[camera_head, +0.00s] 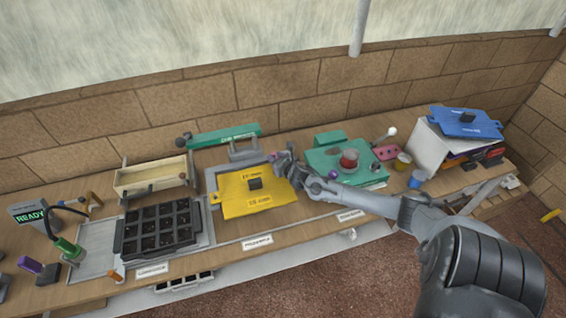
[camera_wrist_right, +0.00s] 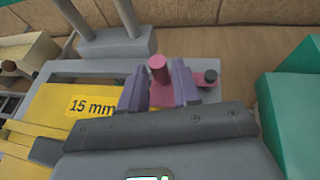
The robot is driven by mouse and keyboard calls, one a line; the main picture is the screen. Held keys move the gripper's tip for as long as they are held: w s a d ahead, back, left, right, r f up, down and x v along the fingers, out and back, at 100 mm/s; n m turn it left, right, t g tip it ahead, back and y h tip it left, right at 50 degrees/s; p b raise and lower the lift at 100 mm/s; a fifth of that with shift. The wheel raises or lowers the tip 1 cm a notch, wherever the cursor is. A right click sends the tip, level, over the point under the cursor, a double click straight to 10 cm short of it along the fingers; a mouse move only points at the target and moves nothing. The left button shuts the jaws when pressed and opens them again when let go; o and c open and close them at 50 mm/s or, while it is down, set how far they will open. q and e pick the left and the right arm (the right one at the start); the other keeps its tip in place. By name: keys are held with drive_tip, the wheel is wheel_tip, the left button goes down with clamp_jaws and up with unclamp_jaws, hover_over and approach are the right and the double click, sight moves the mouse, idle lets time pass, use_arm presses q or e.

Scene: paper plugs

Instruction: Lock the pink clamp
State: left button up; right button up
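The pink clamp (camera_wrist_right: 159,74) shows in the right wrist view as an upright pink post on a pink base, with a small dark knob at its right end. It sits at the right edge of the grey frame beside the yellow plate (camera_head: 238,200). My right gripper (camera_wrist_right: 160,88) has its two purplish fingers on either side of the pink post, and pink fills the narrow gap between them. In the head view my right gripper (camera_head: 284,166) is at the yellow plate's upper right corner and mostly hides the clamp. My left gripper is out of view.
A green station (camera_head: 325,157) with a red round part stands just right of my gripper. A black tray (camera_head: 158,230) and a wooden box (camera_head: 150,178) are to the left. A white rack with a blue plate (camera_head: 466,123) stands at the far right.

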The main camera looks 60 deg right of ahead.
drive_tip(key=v, duration=0.5)
drive_tip(key=shift+p, duration=0.3)
drive_tip(key=shift+s+a+r, duration=0.25)
drive_tip(key=shift+s+a, duration=0.1)
drive_tip(key=shift+s, duration=0.15)
drive_tip(key=shift+s+r, duration=0.1)
